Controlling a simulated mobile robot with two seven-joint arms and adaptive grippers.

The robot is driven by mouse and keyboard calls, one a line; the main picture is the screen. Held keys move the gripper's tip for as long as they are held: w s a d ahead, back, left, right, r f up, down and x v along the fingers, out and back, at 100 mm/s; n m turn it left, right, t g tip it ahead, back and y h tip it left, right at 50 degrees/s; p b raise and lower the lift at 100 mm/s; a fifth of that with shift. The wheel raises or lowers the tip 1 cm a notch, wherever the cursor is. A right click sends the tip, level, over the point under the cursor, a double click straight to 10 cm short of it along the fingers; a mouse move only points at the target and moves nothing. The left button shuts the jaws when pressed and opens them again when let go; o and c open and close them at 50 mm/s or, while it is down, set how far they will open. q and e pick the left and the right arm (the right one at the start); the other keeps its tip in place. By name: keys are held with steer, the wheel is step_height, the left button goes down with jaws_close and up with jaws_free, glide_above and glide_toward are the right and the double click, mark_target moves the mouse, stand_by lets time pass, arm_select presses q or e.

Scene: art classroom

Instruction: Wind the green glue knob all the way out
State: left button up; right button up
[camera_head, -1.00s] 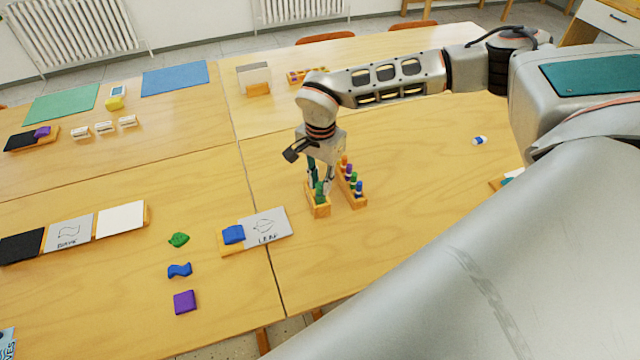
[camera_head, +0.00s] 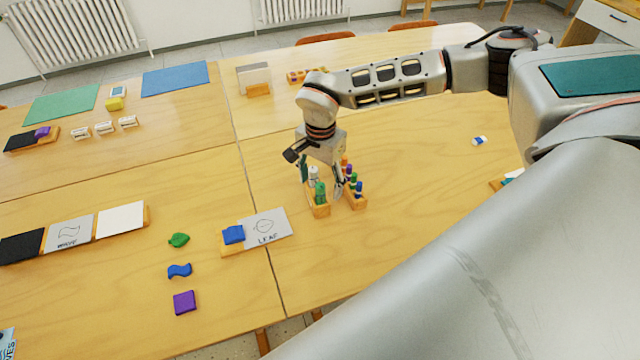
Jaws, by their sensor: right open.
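The green glue knob (camera_head: 320,188) stands upright at the near end of a small wooden holder (camera_head: 320,211) on the middle table. A white piece (camera_head: 313,173) shows just behind it in the same holder. My right gripper (camera_head: 322,182) comes down over this holder from behind. Its fingers are spread apart, one at the left of the holder and one at its right, and nothing is held between them. I cannot tell how far the knob is wound. My left gripper is not in view.
A second wooden rack (camera_head: 357,203) with several coloured pegs stands close at the right. A wooden tray with a blue block (camera_head: 233,234) and a LEAF card (camera_head: 265,227) lies to the left. Loose green, blue and purple shapes lie further left. Table at the right is mostly clear.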

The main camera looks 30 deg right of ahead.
steer(key=n, duration=1.1)
steer(key=shift+c, duration=0.3)
steer(key=c, duration=1.5)
steer(key=shift+o, duration=0.2)
steer(key=m, duration=0.3)
steer(key=o, duration=1.5)
